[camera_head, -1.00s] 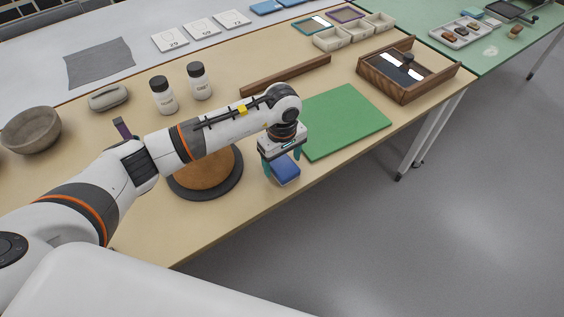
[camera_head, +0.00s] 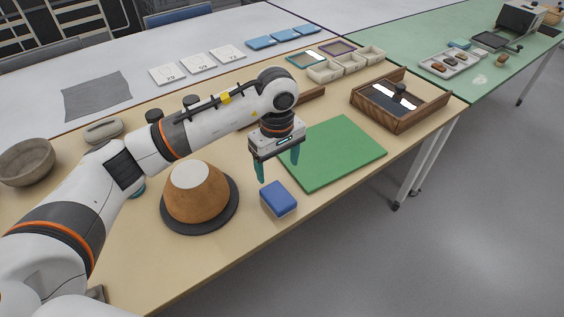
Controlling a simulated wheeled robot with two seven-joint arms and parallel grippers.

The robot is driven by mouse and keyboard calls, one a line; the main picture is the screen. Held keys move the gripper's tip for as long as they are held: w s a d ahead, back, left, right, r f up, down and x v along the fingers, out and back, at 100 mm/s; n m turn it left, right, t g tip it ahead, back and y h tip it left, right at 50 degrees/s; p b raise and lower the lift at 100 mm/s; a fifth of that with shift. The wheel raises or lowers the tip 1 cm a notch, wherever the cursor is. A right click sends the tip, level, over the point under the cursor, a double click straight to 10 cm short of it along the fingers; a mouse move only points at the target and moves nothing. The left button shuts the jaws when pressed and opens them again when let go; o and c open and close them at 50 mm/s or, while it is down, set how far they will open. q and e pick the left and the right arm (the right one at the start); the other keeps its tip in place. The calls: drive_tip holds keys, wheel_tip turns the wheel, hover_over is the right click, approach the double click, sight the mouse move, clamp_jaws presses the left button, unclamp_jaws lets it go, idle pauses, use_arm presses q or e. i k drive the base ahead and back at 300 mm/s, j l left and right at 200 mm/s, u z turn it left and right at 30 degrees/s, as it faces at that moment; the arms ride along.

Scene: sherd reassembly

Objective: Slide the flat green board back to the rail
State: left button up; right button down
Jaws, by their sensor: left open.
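The flat green board (camera_head: 338,155) lies on the wooden table near its front edge, right of my left gripper. The rail, a brown wooden strip (camera_head: 313,95), lies behind the board, with bare table between them; my left arm hides much of it. My left gripper (camera_head: 278,170) is open and empty, pointing down above the table at the board's left side, with its teal fingers apart. A blue block (camera_head: 278,199) sits on the table just below and in front of the gripper, left of the board's near corner. My right gripper is not in view.
An orange-brown pot (camera_head: 196,198) on a dark round base stands left of the blue block. A wooden tray box (camera_head: 400,100) stands right of the board. Small pale trays (camera_head: 347,63) are behind. The table's front edge runs close to the board and block.

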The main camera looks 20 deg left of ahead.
sight(335, 148)
drive_tip(key=i+j+z, duration=0.3)
drive_tip(key=i, duration=0.15)
drive_tip(key=i+j+z, duration=0.3)
drive_tip(key=i, duration=0.15)
